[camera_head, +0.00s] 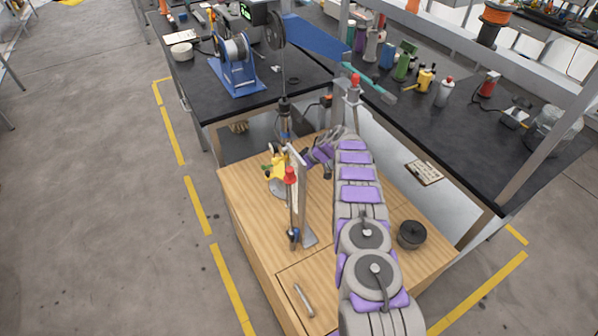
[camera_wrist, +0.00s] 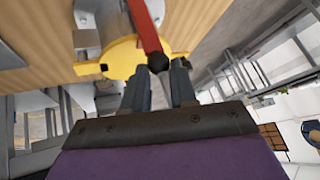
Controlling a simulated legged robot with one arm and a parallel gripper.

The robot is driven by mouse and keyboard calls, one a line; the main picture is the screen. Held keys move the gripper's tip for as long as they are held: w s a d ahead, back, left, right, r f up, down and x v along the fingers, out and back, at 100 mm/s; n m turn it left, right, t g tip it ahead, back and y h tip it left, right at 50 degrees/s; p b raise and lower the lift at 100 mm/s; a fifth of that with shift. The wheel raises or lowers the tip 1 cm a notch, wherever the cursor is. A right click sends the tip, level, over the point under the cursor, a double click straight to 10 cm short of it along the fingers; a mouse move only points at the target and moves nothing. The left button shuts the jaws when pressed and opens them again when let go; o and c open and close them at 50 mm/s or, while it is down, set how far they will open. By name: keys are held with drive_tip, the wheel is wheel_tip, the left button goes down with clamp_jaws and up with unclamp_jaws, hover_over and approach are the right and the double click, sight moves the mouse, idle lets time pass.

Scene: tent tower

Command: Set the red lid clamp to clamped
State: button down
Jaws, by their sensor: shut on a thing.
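The red lid clamp (camera_wrist: 144,28) shows in the wrist view as a red bar with a dark round knob at its lower end. It lies across a round yellow lid (camera_wrist: 118,60). My gripper (camera_wrist: 160,76) is shut on the clamp's knob end, with its two dark fingers on either side of it. In the head view the yellow lid (camera_head: 279,167) is on the wooden cabinet, left of an upright metal plate. My gripper (camera_head: 309,160) reaches it from the right; its fingertips are partly hidden by the plate, and the clamp cannot be made out clearly there.
The wooden cabinet (camera_head: 247,192) carries a stand with a red knob (camera_head: 291,175) and a black lidded pot (camera_head: 411,234). Black workbenches (camera_head: 455,140) with bottles and tools stand behind and to the right. A blue spool machine (camera_head: 237,68) is at the back left. Floor at left is clear.

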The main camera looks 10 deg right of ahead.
drive_tip(key=shift+w+d+r, duration=0.1)
drive_tip(key=shift+w+r, duration=0.3)
drive_tip(key=shift+w, duration=0.35)
drive_tip(key=c, duration=1.7)
unclamp_jaws()
drive_tip(key=shift+w+f, duration=0.15)
drive_tip(key=shift+f, duration=0.25)
drive_tip(key=shift+c, duration=0.2)
drive_tip(key=o, duration=0.6)
drive_tip(key=shift+s+d, duration=0.15)
drive_tip(key=shift+s, duration=0.15)
drive_tip(key=shift+o, duration=0.9)
drive_tip(key=shift+a, duration=0.2)
drive_tip(key=shift+s, duration=0.1)
drive_tip(key=p+v, duration=0.3)
drive_tip(key=v, duration=1.4)
drive_tip(key=shift+p, duration=0.35)
